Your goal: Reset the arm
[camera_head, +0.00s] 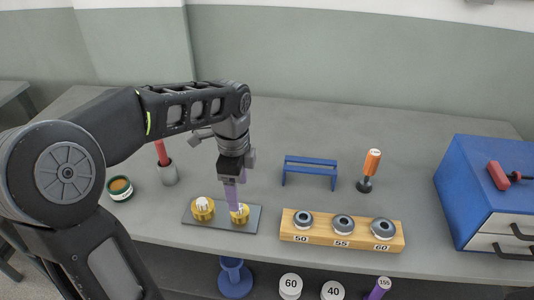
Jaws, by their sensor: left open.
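My left arm reaches in from the left and bends down over the table. My left gripper (236,172) is open and points down, directly above a purple upright piece (233,198). The purple piece stands at the right brass-coloured holder (240,215) on a dark grey plate (222,221). The gripper overlaps the top of the purple piece, and I cannot tell whether they touch. The left brass-coloured holder (203,212) on the plate has a pale top. My right gripper is not in view.
A wooden block (320,244) bears grey rings labelled 50, 55, 60. Behind stand a blue rack (311,171) and an orange-handled tool (371,166). A blue drawer cabinet (480,190) is right, a green tin (119,189) left. The table's back is clear.

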